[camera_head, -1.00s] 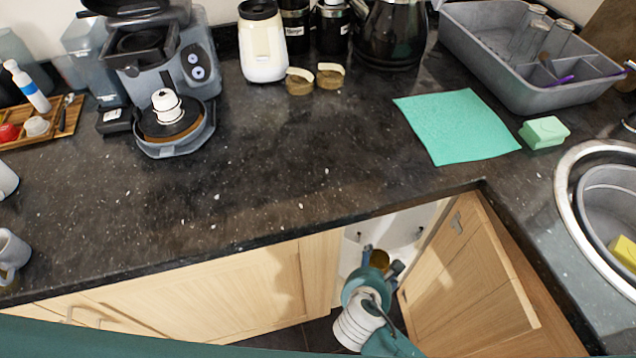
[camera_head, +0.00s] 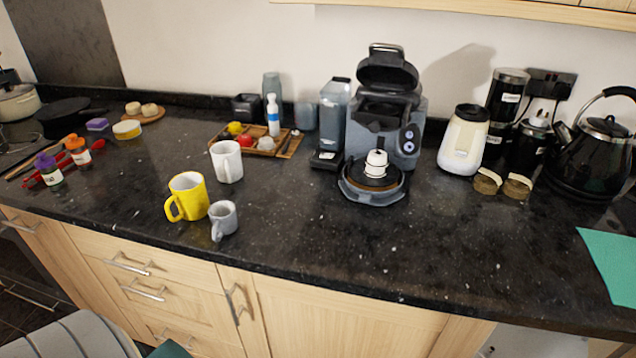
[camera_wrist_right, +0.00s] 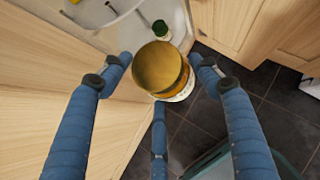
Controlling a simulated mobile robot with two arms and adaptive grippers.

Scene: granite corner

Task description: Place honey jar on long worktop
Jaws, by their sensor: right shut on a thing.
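The honey jar (camera_wrist_right: 158,67), with a round gold lid and a pale label partly showing on its side, is in the right wrist view. My right gripper (camera_wrist_right: 161,78) is shut on it, with blue-sleeved fingers on both sides and one below. The jar is held over a dark tiled floor beside wooden cabinet fronts and a white shelf. The long worktop (camera_head: 310,245) is black speckled stone and spans the head view. Neither the jar nor my right gripper shows in the head view. My left gripper is in neither current view.
A yellow mug (camera_head: 187,197), grey cup (camera_head: 223,219) and white mug (camera_head: 227,161) stand left of centre. The front worktop right of the cups is clear.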

